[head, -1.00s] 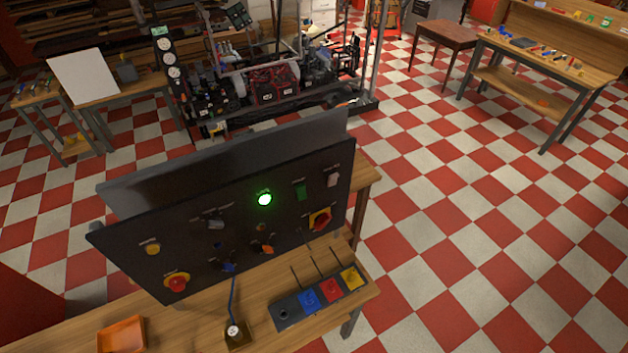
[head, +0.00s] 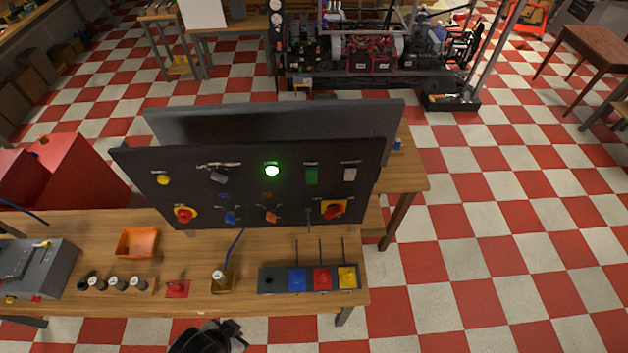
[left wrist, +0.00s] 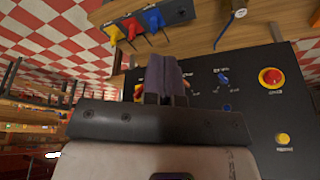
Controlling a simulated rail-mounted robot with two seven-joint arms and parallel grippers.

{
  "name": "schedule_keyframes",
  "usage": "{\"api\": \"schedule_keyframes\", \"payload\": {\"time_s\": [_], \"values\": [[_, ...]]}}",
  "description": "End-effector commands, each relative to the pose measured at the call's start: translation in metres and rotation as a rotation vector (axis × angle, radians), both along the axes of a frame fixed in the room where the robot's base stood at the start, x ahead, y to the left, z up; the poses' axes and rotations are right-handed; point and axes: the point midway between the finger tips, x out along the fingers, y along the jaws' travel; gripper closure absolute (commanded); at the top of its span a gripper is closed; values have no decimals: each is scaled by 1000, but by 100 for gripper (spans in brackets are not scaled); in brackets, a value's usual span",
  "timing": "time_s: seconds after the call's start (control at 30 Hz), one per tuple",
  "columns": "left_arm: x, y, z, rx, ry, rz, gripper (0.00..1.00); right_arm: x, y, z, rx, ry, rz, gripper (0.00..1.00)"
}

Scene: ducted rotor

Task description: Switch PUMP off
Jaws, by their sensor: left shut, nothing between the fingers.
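The dark control panel (head: 245,205) stands upright on the wooden bench. The labels are too small to read, so I cannot tell which control is PUMP. My left gripper (head: 229,330) is at the bottom edge, in front of the bench and apart from the panel. In the left wrist view its shut, empty fingers (left wrist: 166,75) hide part of the panel (left wrist: 255,115).
A red mushroom button (head: 183,214) and a yellow button (head: 162,179) are on the panel's left. Open floor lies right.

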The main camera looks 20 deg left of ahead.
Motion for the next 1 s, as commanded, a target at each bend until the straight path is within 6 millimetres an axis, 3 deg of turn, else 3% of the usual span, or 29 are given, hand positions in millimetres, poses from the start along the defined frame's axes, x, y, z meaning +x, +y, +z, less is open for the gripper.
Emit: {"api": "schedule_keyframes", "payload": {"time_s": [0.17, 0.27, 0.37, 0.47, 0.6, 0.7, 0.83, 1.0], "values": [[4, -1, -2, 3, -12, -15, 100, 0, 2, -2, 5, 1, -3, 57], [25, -5, -6, 15, -80, -87, 100, 0, 2, -7, 5, 1, -4, 57], [66, -12, -11, 58, -220, -234, 100, 0, 1, -16, 4, 0, -4, 57], [121, -23, -10, 153, -419, -429, 100, 1, 1, -27, 4, -1, -4, 57], [197, -38, 7, 373, -714, -686, 100, 1, 0, -42, 0, -2, -2, 57], [241, -49, 27, 563, -894, -821, 100, 1, -2, -51, -4, -3, 0, 57], [282, -58, 54, 811, -1070, -930, 100, 2, -3, -60, -9, -3, 3, 57], [311, -66, 82, 1059, -1202, -988, 100, 2, -3, -67, -9, -3, 3, 57]]}}
